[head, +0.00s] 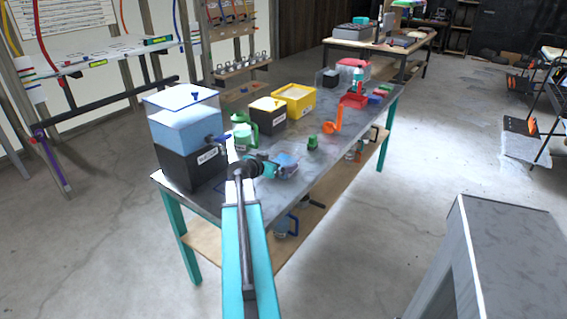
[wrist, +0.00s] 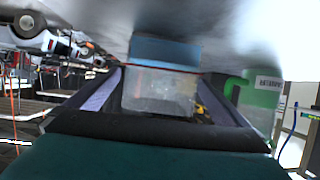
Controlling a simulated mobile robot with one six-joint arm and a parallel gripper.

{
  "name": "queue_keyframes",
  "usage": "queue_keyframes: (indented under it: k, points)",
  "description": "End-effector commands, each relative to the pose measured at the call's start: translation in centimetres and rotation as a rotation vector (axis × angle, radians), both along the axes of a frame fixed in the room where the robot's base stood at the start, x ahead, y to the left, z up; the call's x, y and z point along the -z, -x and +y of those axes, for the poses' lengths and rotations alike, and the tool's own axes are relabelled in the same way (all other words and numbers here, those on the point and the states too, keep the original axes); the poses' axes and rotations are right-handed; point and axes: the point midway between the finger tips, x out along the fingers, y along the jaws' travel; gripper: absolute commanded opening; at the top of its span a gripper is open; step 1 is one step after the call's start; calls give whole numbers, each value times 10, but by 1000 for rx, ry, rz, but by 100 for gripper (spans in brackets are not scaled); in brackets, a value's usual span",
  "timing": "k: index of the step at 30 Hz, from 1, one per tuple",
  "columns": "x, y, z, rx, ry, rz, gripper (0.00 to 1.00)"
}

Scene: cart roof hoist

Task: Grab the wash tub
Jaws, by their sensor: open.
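What looks like the wash tub (head: 288,158) is a small, pale, see-through tub with some blue, on the near part of the grey workbench (head: 330,158). My gripper (head: 277,166) is right at it in the head view and partly covers it. In the wrist view, a clear box-like tub (wrist: 160,92) with a blue part beside it (wrist: 165,51) shows between the two fingers of my gripper (wrist: 163,100). The fingers are apart. I cannot tell whether either one touches the tub.
A green jug (head: 242,133) stands close by; a labelled green container (wrist: 262,95) shows beside the right finger. A blue-and-black dispenser (head: 187,140), a yellow-topped black box (head: 268,115), a yellow bin (head: 295,100) and an orange ladle (head: 333,124) are on the bench.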

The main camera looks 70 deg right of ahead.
Motion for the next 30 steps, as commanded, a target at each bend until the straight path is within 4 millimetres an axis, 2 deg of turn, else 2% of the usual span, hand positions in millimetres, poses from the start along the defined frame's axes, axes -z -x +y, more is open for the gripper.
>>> queue_keyframes:
  k: [15,30]
  points:
    - [19,7,-41,2,0,1,100]
    - [22,9,-45,2,0,0,100]
